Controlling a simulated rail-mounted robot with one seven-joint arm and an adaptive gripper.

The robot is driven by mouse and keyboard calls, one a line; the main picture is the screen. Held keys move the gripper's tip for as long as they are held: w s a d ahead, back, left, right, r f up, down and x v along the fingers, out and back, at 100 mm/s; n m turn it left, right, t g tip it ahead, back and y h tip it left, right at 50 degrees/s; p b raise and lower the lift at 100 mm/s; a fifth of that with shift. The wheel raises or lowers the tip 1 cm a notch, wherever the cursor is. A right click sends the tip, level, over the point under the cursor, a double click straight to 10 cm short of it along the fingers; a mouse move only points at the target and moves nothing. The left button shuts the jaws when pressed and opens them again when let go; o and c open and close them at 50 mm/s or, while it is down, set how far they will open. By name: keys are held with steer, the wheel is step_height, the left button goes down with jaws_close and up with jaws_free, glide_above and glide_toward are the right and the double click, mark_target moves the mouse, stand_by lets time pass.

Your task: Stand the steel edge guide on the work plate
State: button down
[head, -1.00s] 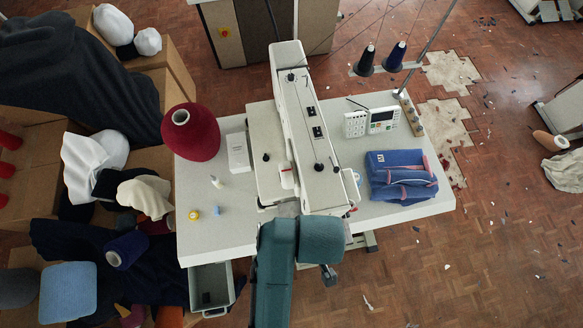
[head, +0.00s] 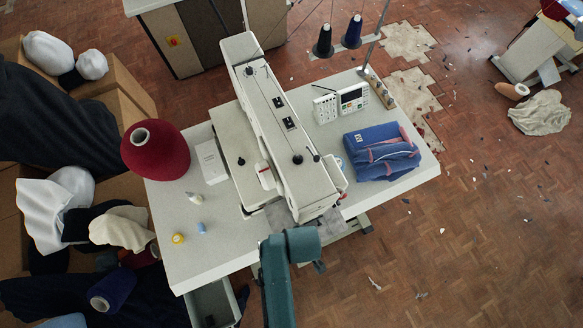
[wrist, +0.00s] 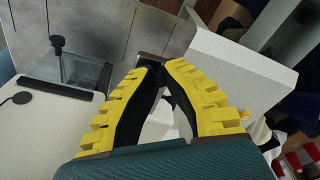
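My gripper shows in the wrist view (wrist: 158,70) with its yellow, black-lined fingers drawn together at the tips. A small dark grey metallic piece (wrist: 148,59) sits right at the fingertips. It looks like the steel edge guide, held there, but most of it is hidden. The grey metal work plate (head: 281,214) lies at the front end of the white sewing machine (head: 285,125). Its scuffed grey surface also fills the upper part of the wrist view (wrist: 105,28), beyond the fingertips. In the head view my teal arm hides the gripper.
A maroon yarn cone (head: 156,158), a white box (head: 211,161) and small bottles stand on the left of the table (head: 205,255). A folded blue garment (head: 382,151) and a control panel (head: 352,99) are on the right. An open drawer (head: 212,302) juts out below the front left.

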step_height(320, 180, down, 5)
steer(key=shift+f, duration=0.2)
steer(key=c, duration=1.2)
jaws_free()
steer(key=shift+r, duration=0.2)
steer(key=r, duration=0.4)
steer(key=d+r, duration=0.1)
steer(key=r, duration=0.6)
steer(key=shift+s+d+r+p, duration=0.2)
steer(key=shift+s+r+p, duration=0.15)
